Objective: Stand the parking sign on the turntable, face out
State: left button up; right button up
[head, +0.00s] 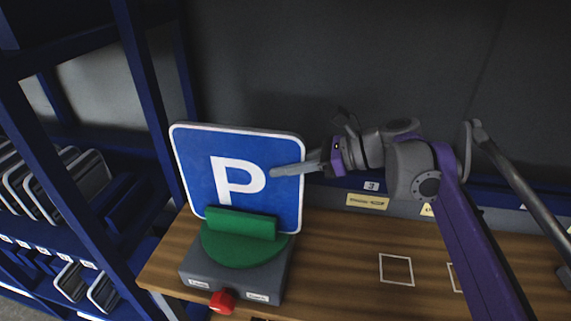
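The parking sign (222,150) is a blue square with a white P and a pale rim, face towards me. It is nearly upright at the turntable, a green disc (240,249) with a raised green bar (240,224) on a grey box. The bar covers part of the sign's lower edge; I cannot tell whether the sign rests in a slot behind it. My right gripper (284,172) is at the sign's right edge, one finger across the face and the other hidden behind. It looks shut on the sign. My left gripper is not in view.
The grey box has a red knob (222,301) and two labels in front. The wooden bench (340,265) is clear to the right, with white outlined squares (396,269). A blue rack (140,90) with several plates (88,180) stands close on the left. A dark wall is behind.

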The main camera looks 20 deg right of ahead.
jog(key=o, duration=0.4)
jog(key=v, duration=1.1)
jog(key=shift+p, duration=0.4)
